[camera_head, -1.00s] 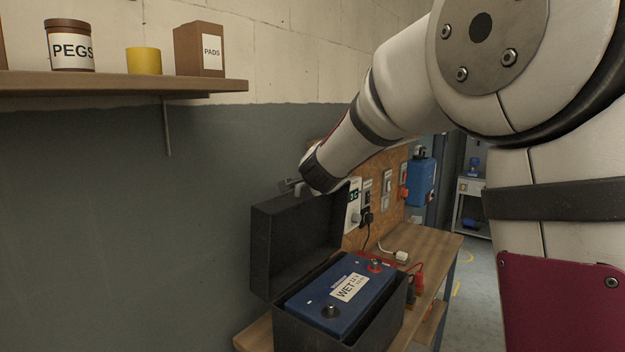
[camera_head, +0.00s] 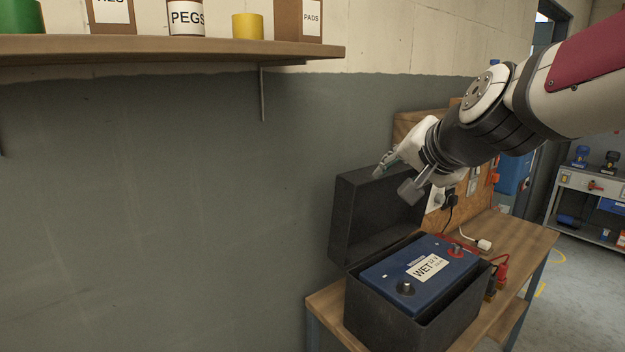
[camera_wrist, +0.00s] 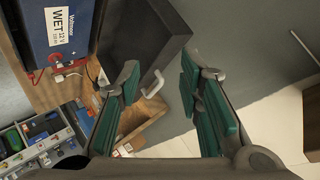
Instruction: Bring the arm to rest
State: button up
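My arm reaches in from the right in the head view. My gripper (camera_head: 397,180) hangs in the air above and beside the raised lid (camera_head: 372,215) of a black battery box (camera_head: 400,325). In the wrist view my gripper (camera_wrist: 158,88) shows two green-padded fingers spread apart with nothing between them.
The box holds a blue battery labelled WET (camera_head: 420,270) and stands on a wooden bench (camera_head: 525,245) with cables and red clamps. A wall shelf (camera_head: 160,50) with tins is at upper left. A trolley (camera_head: 590,185) stands far right. The grey wall at left is clear.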

jog(key=s+d+f+n+g+h, duration=0.1)
jog(key=s+f+n+g, duration=0.1)
jog(key=s, duration=1)
jog(key=s+d+f+n+g+h, duration=0.1)
jog(key=s+f+n, duration=0.4)
jog(key=s, duration=0.8)
notch_tip(320, 180, down, 2)
jog(key=shift+d+f+g, duration=0.25)
jog(key=shift+d+g, duration=0.45)
jog(key=shift+g, duration=0.5)
